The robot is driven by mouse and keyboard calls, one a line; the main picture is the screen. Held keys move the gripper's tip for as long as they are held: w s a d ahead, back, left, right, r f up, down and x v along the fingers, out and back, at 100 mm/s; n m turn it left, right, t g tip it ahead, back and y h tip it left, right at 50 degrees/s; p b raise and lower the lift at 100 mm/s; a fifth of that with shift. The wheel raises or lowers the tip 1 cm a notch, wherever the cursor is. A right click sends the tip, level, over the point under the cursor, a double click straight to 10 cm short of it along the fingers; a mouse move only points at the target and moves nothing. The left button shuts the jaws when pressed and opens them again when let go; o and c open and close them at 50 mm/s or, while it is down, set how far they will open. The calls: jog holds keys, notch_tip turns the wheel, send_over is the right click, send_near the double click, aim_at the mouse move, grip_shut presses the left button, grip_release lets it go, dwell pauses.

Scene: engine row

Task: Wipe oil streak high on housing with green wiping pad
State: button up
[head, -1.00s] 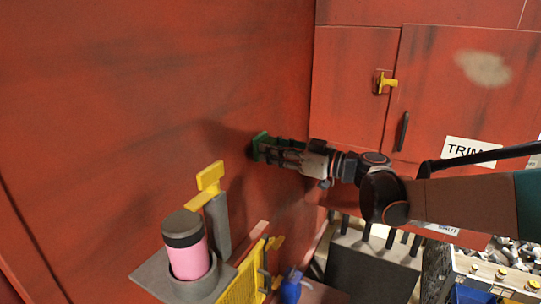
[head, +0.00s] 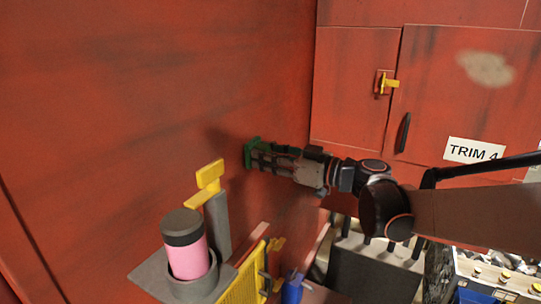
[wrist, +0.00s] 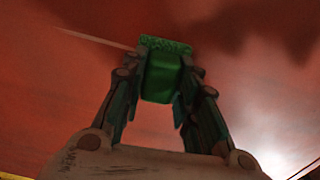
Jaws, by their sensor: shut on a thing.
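The green wiping pad (head: 253,153) is held in my gripper (head: 268,157), its face against or very close to the red housing wall (head: 130,90). In the wrist view my gripper (wrist: 163,90) is shut on the pad's green grip block (wrist: 162,76), with the wider pad behind it toward the red surface. The housing carries dark, smoky smudges in the head view. I cannot tell which of them is the oil streak. The wrist view shows dark patches at the top right and a thin pale line left of the pad.
A yellow rack (head: 247,272) and blue bottle (head: 292,288) are below. Red cabinet doors (head: 450,90) with a yellow latch (head: 387,83) are at right.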

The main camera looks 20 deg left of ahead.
jog(key=shift+s+a, duration=0.15)
jog(key=shift+s, duration=1.8)
jog(key=d, duration=0.6)
jog(key=shift+s+b, duration=0.2)
jog(key=shift+b, duration=0.25)
jog(key=d, duration=0.3)
jog(key=shift+s, duration=0.1)
